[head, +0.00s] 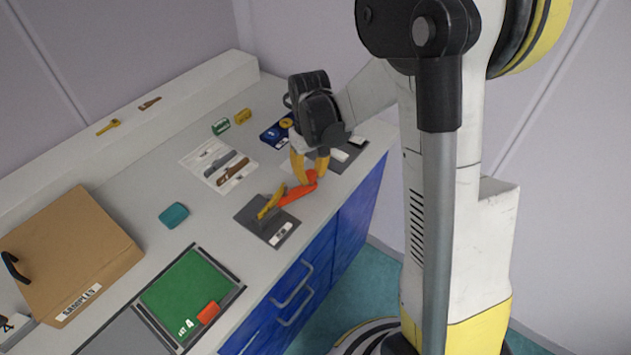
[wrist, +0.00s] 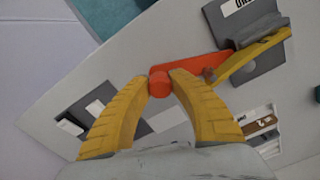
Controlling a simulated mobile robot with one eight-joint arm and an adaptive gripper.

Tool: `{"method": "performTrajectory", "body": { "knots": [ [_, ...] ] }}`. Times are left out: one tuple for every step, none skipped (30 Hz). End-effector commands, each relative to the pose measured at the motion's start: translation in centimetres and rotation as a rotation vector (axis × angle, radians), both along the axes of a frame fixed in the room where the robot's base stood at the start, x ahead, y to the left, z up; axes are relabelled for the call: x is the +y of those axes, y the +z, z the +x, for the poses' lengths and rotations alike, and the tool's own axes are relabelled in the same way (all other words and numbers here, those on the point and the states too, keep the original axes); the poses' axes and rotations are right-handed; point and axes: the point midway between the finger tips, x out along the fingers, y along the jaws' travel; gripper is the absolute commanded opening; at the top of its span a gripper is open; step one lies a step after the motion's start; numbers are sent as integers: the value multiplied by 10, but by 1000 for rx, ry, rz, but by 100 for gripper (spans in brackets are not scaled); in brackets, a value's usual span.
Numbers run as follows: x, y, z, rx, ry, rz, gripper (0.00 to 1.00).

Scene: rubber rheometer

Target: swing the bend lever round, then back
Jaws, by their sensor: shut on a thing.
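The bend lever (head: 297,190) is an orange-red bar over the bench, beside a dark grey plate (head: 251,221). A yellow strip (head: 271,203) stands up at the plate end of the lever. In the wrist view the orange lever (wrist: 195,66) runs from between my fingertips to the upper right, towards the yellow strip (wrist: 258,52) and a grey block (wrist: 252,72). My gripper (head: 311,176) has yellow fingers, shut on the round orange knob (wrist: 159,85) at the lever's free end. It also shows in the wrist view (wrist: 160,80).
A dark plate (head: 353,152) with pale labels lies behind my gripper. A white sheet (head: 204,156) with tools, a teal block (head: 174,215), a green tray (head: 185,290) and a cardboard box (head: 70,250) are on the bench. The bench's front edge is close to the lever.

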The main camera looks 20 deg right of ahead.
Motion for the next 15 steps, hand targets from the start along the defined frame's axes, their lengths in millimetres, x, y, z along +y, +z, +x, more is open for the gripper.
{"method": "performTrajectory", "body": {
  "knots": [
    [1, 0, 6, 0, 44, 0, 0],
    [2, 0, 10, 0, 73, 0, 0],
    [3, 0, 14, 0, 110, 0, 0],
    [4, 0, 17, 0, 139, 0, 0],
    [5, 0, 20, 0, 168, 0, 0],
    [7, 0, 25, 0, 206, 0, 0],
    [8, 0, 28, 0, 235, 0, 0],
    [10, 0, 31, 0, 264, 0, 0],
    [12, 0, 35, 0, 302, 0, 0],
    [13, 0, 38, 0, 330, 0, 0],
    [15, 0, 41, 0, 359, 0, 0],
    [17, 0, 45, 0, 397, -1, 0],
    [19, 0, 48, 0, 425, -1, 0],
    [21, 0, 51, 0, 454, -1, 0],
    [24, 0, 54, 0, 491, -1, 0]
  ]
}}
